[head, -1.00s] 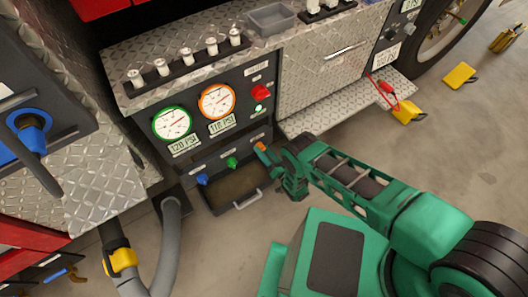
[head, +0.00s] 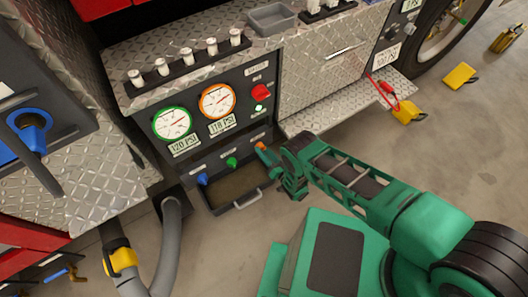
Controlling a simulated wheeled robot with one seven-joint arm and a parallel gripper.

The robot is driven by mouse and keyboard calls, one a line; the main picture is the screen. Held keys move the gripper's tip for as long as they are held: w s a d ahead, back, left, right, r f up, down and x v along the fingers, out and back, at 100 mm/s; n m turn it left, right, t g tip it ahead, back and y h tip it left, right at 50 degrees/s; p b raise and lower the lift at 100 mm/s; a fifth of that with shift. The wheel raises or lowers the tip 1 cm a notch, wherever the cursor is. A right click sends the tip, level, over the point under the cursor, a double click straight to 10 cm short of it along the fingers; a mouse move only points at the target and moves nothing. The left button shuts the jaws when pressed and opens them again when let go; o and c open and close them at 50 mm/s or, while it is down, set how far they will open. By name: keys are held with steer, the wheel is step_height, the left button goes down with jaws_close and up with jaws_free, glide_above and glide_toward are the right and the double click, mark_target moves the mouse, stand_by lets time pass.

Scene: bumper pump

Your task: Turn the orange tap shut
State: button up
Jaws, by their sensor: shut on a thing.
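The orange tap (head: 261,147) is on the right of the dark lower panel, in a row with a blue tap (head: 202,178) and a green tap (head: 232,162). Only a small orange part of it shows. My gripper (head: 266,155) is at the orange tap and shut on it. My own gripper and wrist hide most of the tap, so I cannot tell its turn angle.
A drip tray (head: 247,204) with a handle is below the taps. A green-rimmed gauge (head: 171,124), an orange-rimmed gauge (head: 217,101) and a red knob (head: 261,91) are above. Yellow chocks (head: 460,76) lie on open floor at the right.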

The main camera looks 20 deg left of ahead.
steer(key=shift+s+a+n+t+h, duration=0.1)
steer(key=shift+n+t+h, duration=0.25)
steer(key=shift+n, duration=3.45)
steer(key=shift+s+n+t+h, duration=0.15)
steer(key=shift+n+h, duration=0.4)
steer(key=shift+n, duration=3.25)
steer(key=o, duration=1.1)
steer(key=shift+r, duration=0.1)
steer(key=shift+c, duration=0.2)
steer(key=f+v, duration=0.1)
steer(key=v, duration=0.9)
steer(key=shift+s+d+r, duration=0.15)
steer(key=shift+d+r, duration=0.15)
steer(key=shift+r, duration=0.15)
